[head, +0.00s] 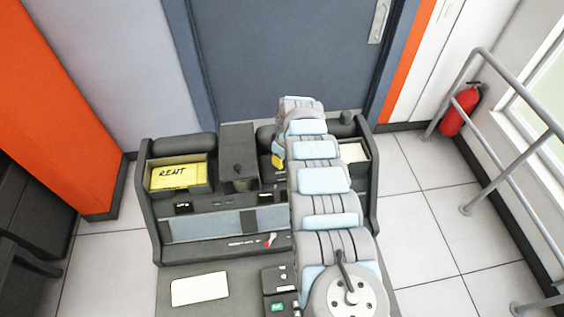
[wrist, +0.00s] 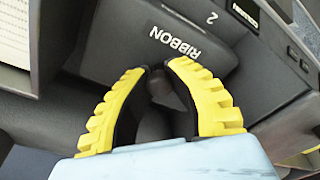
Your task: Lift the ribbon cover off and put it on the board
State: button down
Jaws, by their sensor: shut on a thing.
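The ribbon cover (wrist: 130,45) is a dark grey panel marked "RIBBON" and "2" in the wrist view. My gripper (wrist: 157,75) has its yellow, black-padded fingers closed around a small dark knob on it. In the head view, my arm hides most of the cover; one yellow finger of my gripper (head: 277,161) shows left of the arm, on the machine's right half. I cannot tell whether the cover is raised from its seat. A flat grey board (head: 238,278) lies at the machine's front, partly behind my arm.
A white card (head: 200,289) lies on the board's left, and a small keypad (head: 278,284) stands beside my arm. A tray of yellow "RENT" cards (head: 179,175) is at left, a white-card tray (head: 353,152) at right. A dark block with a knob (head: 238,150) stands mid-machine.

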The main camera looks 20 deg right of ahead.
notch_tip(320, 180, up, 22)
jog(key=p, duration=0.4)
dwell(1.2)
jog(key=shift+f, duration=0.15)
